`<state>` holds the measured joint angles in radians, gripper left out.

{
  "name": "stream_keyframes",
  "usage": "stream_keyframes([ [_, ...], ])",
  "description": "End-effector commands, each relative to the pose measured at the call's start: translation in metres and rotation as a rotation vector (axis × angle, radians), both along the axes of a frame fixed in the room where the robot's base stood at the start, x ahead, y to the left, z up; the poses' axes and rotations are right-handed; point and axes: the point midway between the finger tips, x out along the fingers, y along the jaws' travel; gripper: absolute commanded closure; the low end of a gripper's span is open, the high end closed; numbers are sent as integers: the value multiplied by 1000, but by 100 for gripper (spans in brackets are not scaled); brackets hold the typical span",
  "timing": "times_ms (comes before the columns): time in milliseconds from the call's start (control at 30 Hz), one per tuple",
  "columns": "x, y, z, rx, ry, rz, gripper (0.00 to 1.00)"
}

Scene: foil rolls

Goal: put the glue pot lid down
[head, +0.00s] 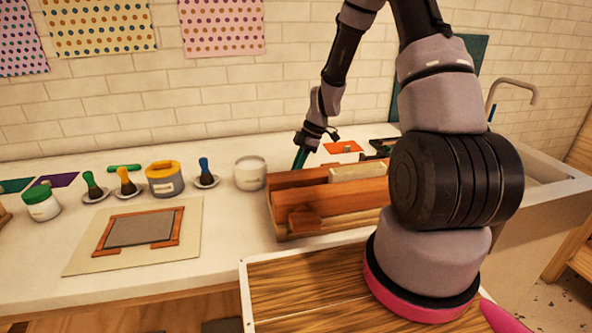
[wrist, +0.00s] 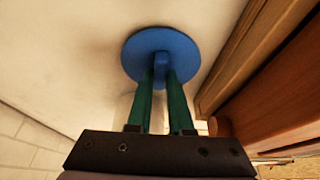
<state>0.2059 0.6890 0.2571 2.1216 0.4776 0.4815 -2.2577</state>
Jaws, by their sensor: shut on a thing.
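The glue pot lid is a blue disc (wrist: 185,50) with a small raised knob, seen in the wrist view. My gripper (wrist: 160,75) has its two green fingers shut on the knob. The lid is over the pale worktop; I cannot tell whether it touches it. In the head view my gripper (head: 301,158) points down behind the wooden box, and the lid is hidden there. A white pot (head: 250,175) without a coloured lid stands left of my gripper. A pot with a yellow top (head: 165,180) and a white pot with a green lid (head: 41,203) stand farther left.
A wooden box (head: 290,222) with a pale block (head: 357,173) stands close to my gripper; its wall also shows at right in the wrist view (wrist: 235,60). Brushes on small dishes (head: 125,183) and a framed board (head: 140,229) lie left. The tiled wall (head: 220,103) is behind.

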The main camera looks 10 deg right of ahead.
Motion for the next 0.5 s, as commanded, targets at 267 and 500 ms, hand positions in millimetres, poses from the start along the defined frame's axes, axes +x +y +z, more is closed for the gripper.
stream_keyframes([
  [267,0,0,-2,0,0,0,51],
  [500,0,0,-2,0,0,0,51],
])
